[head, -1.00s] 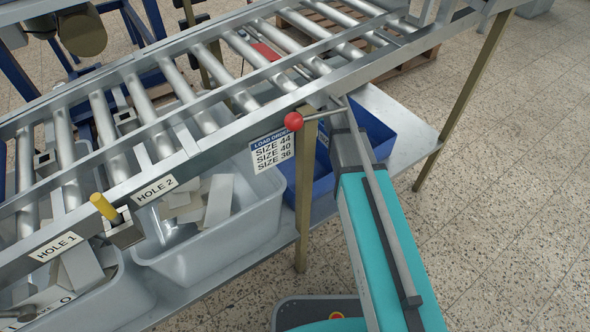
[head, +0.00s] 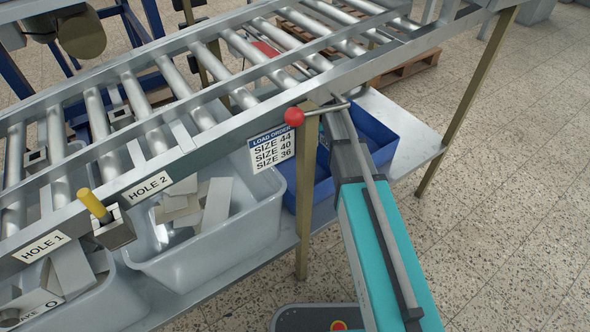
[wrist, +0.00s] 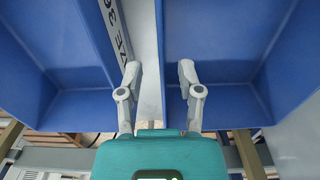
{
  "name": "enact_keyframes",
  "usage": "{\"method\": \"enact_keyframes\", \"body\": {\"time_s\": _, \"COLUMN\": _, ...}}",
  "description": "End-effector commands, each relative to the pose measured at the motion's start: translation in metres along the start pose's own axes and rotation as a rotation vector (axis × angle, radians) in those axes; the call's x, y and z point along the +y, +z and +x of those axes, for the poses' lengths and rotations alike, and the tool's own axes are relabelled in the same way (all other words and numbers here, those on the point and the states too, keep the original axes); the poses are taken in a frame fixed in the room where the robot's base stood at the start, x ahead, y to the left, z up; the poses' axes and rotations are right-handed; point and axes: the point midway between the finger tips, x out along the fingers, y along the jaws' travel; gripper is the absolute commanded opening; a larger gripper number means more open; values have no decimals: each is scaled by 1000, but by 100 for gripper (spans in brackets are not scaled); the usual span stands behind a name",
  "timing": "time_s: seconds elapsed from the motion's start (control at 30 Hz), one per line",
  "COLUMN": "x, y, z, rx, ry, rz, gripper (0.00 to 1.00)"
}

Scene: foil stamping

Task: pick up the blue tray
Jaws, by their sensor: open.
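The blue tray (head: 377,135) sits on the grey shelf below the roller conveyor in the head view. My arm crosses over it and hides its middle; my gripper's fingers are not visible there. In the wrist view my gripper (wrist: 160,82) is open, with two grey fingers apart. Blue walls, which look like the tray (wrist: 225,60), fill much of the left and right. A pale strip runs between the two blue areas, in front of the gap between the fingers. I cannot tell whether the fingers touch the tray.
The conveyor's metal rail (head: 230,125) runs above the shelf (head: 413,150). A post (head: 306,200) and a red ball knob (head: 294,117) stand close beside my arm. A grey bin (head: 230,240) with metal parts is left of the tray. Open floor lies at right.

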Motion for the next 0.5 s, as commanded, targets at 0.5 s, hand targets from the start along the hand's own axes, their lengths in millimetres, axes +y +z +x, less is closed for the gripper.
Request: {"method": "enact_keyframes", "body": {"time_s": 0.5, "x": -2, "y": -2, "z": 35, "rx": 0, "ry": 0, "rz": 1, "gripper": 47}}
